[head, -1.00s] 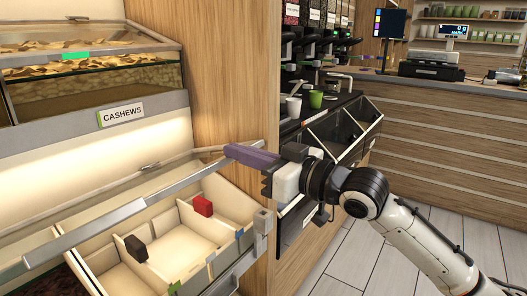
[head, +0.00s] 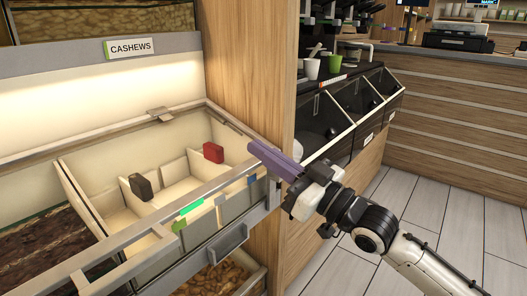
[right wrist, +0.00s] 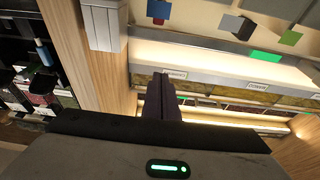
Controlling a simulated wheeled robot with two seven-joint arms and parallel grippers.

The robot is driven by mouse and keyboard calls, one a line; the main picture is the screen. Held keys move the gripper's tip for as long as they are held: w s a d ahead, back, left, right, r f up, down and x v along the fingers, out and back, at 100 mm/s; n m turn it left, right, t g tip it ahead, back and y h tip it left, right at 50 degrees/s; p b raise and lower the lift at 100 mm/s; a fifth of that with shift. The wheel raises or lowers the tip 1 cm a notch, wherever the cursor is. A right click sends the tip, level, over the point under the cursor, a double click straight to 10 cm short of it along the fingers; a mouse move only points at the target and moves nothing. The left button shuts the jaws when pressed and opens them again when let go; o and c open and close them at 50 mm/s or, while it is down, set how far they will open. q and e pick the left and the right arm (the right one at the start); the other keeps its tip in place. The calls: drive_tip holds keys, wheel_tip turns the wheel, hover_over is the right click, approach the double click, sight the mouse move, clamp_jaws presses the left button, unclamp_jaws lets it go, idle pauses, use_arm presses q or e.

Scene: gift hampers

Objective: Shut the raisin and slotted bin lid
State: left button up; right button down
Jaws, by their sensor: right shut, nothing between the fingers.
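The bin lid (head: 150,238), a clear pane in a pale metal frame, lies low over the bin. Its front bar runs along the bin's front rim; whether it rests fully on the rim I cannot tell. Under it is the slotted bin (head: 165,200), cream with dividers, holding a brown block (head: 140,187) and a red block (head: 213,152). Dark raisin-like contents (head: 40,245) show at left. My right gripper (head: 256,149) has purple fingers, shut and empty, at the lid's front right corner; contact is unclear. Its fingers also show in the right wrist view (right wrist: 160,98). My left gripper is out of view.
A cashews sign (head: 131,47) marks the shelf above. A wooden panel (head: 245,75) stands right of the bin. Black dispensers (head: 350,115) with cups stand beyond it. A grey handle (head: 226,243) sticks out below the bin front. Open floor lies at right.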

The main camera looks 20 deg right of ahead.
drive_tip(key=shift+r, duration=0.1)
